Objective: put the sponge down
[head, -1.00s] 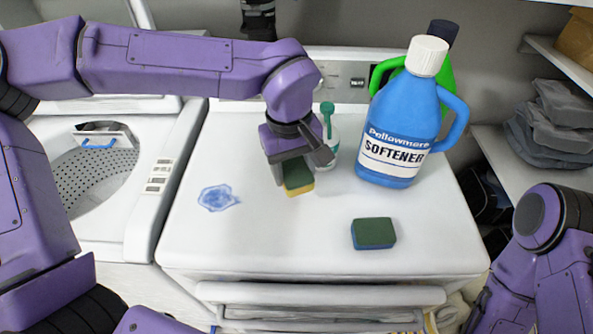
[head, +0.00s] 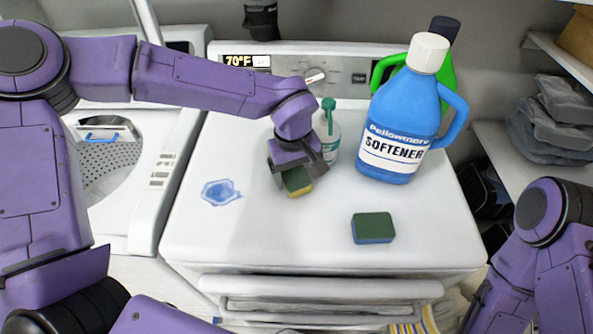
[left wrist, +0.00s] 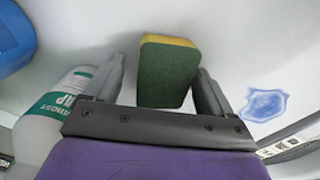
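A green and yellow sponge (head: 297,182) is at my left gripper (head: 297,174), low over or on the white machine top (head: 270,235); contact below is hard to tell. In the left wrist view the sponge (left wrist: 167,75) stands between the two fingers of my left gripper (left wrist: 160,88). A gap shows between the sponge and the left finger, and a narrow one by the right finger, so the gripper looks open around it. My right gripper is out of view; only part of that arm shows at the lower right.
A green and blue sponge (head: 373,228) lies on the machine top. A blue softener jug (head: 400,120) stands in front of a green bottle (head: 387,68). A white pump bottle (head: 328,140) is close beside my left gripper. A blue stain (head: 220,192) lies left. The front middle is clear.

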